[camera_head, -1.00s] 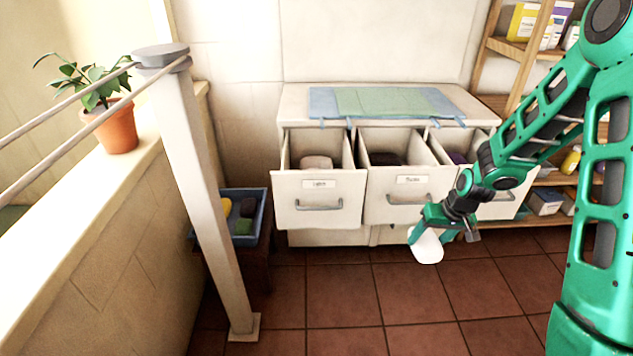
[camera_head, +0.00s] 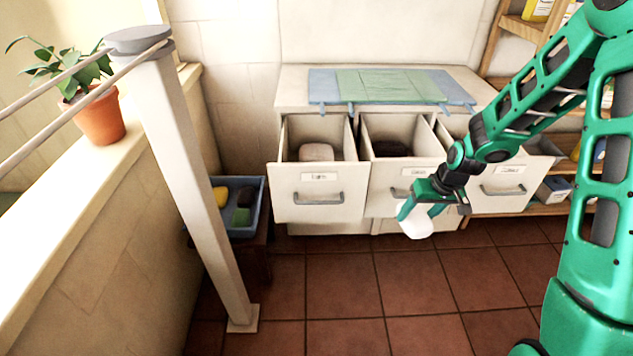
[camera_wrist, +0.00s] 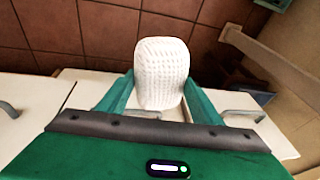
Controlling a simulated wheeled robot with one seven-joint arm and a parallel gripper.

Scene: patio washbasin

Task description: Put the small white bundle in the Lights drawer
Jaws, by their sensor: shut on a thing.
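My gripper (camera_head: 425,212) is shut on the small white bundle (camera_head: 416,224), in front of the middle drawer in the head view. In the wrist view the white bundle (camera_wrist: 161,74) is a ribbed, rounded block between the two green fingers. Three drawers stand open in the pale cabinet. The left drawer (camera_head: 318,205) has a label that looks like "Lights", though it is small and blurred; a pale bundle (camera_head: 316,151) lies inside it. The middle drawer (camera_head: 383,195) holds a dark bundle (camera_head: 391,148). The right drawer (camera_head: 508,199) is partly hidden behind my arm.
Blue and green cloths (camera_head: 385,87) lie on the cabinet top. A post (camera_head: 190,170) with ropes stands at the left, near a blue tray (camera_head: 262,205) of small bundles. A potted plant (camera_head: 98,122) is on the ledge. The tiled floor (camera_head: 345,290) in front is clear.

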